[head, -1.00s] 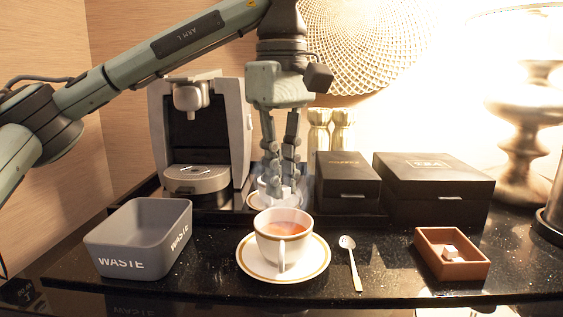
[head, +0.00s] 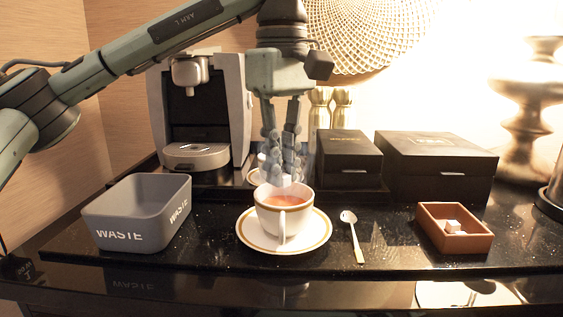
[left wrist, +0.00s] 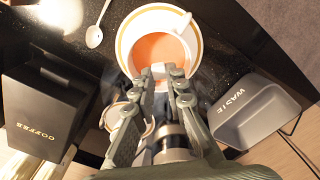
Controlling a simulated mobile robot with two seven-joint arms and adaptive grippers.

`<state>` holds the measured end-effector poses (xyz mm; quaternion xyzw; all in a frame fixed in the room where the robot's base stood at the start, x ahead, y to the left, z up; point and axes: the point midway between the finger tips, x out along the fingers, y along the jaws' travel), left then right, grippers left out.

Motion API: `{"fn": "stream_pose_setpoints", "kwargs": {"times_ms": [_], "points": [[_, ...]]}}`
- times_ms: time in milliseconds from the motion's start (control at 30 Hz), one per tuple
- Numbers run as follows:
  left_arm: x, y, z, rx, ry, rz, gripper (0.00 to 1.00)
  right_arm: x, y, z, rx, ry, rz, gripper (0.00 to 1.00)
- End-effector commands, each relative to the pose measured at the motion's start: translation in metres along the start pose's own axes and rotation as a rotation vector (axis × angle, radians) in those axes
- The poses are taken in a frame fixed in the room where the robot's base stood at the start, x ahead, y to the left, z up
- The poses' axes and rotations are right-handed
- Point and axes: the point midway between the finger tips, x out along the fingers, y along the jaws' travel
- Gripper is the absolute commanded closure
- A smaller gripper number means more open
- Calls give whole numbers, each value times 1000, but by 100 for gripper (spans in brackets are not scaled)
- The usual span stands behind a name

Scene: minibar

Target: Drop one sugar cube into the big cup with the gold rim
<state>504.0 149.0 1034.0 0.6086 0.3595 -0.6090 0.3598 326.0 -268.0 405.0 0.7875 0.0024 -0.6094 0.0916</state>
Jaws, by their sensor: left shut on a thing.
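The big white cup with the gold rim (head: 283,212) holds reddish tea and stands on a gold-banded saucer (head: 310,240). It also shows at the top of the left wrist view (left wrist: 148,22). My left gripper (head: 280,176) is at the cup's back rim in the head view, its fingertips shut on a small white sugar cube (head: 286,180). In the left wrist view, my fingertips (left wrist: 164,74) and the cube (left wrist: 158,70) lie over the near edge of the cup. The brown sugar dish (head: 470,243) at the right holds white cubes (head: 453,226). My right gripper is not in view.
A grey waste bin (head: 137,208) stands left of the cup, a spoon (head: 352,232) right of it. A smaller cup (left wrist: 118,117), a coffee machine (head: 200,110) and black boxes (head: 348,160) stand behind. The counter between spoon and sugar dish is clear.

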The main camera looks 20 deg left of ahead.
Motion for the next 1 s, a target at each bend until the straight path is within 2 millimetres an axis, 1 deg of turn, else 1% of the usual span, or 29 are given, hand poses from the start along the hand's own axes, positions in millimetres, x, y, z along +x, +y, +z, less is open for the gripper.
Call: {"fn": "stream_pose_setpoints", "kwargs": {"times_ms": [167,200,367,400,667,767,867,1000], "points": [[0,0,0,0,0,0,95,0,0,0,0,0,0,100],[0,0,0,0,0,0,85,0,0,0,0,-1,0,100],[0,0,0,0,0,0,65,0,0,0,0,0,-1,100],[0,0,0,0,0,0,63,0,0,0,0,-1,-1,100],[-1,0,0,0,0,0,63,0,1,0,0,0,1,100],[-6,0,0,0,1,2,63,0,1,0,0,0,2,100],[-20,1,0,-1,2,4,63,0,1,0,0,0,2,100],[-50,0,0,-3,4,7,63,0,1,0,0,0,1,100]]}}
